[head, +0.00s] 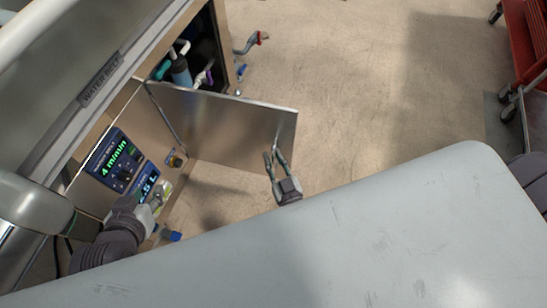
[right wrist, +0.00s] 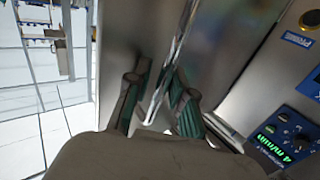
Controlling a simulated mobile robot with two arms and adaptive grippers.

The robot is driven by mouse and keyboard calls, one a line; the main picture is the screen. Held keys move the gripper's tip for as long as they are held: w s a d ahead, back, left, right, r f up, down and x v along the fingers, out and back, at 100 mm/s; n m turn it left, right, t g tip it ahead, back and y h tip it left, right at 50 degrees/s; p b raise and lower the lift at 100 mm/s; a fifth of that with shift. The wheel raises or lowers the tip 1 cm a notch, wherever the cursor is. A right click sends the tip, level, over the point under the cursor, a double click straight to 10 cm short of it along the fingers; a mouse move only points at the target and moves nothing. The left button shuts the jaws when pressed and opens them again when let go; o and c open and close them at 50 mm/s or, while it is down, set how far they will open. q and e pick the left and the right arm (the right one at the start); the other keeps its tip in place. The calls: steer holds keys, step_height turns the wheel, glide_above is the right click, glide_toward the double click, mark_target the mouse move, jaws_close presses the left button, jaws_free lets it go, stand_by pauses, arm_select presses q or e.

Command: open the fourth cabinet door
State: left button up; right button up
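A metal cabinet door (head: 225,125) stands swung out from the tray seeder's side. Near its free edge is an upright bar handle (head: 279,128), which also shows in the right wrist view (right wrist: 180,55). My right gripper (head: 275,158) is at the handle. In the right wrist view its green-padded fingers (right wrist: 158,95) stand apart on either side of the bar, with gaps visible. Whether they touch it is not clear. My left gripper (head: 160,196) is low beside the control panel, and its finger opening cannot be made out.
The opened compartment holds pipes and a blue cylinder (head: 181,72). A control panel (head: 117,160) with green digits is left of the door. A large pale surface (head: 400,235) fills the foreground. A red cart (head: 525,45) stands far right. The floor beyond the door is clear.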

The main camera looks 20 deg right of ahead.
steer(key=shift+o, duration=0.6)
steer(key=s, duration=1.2)
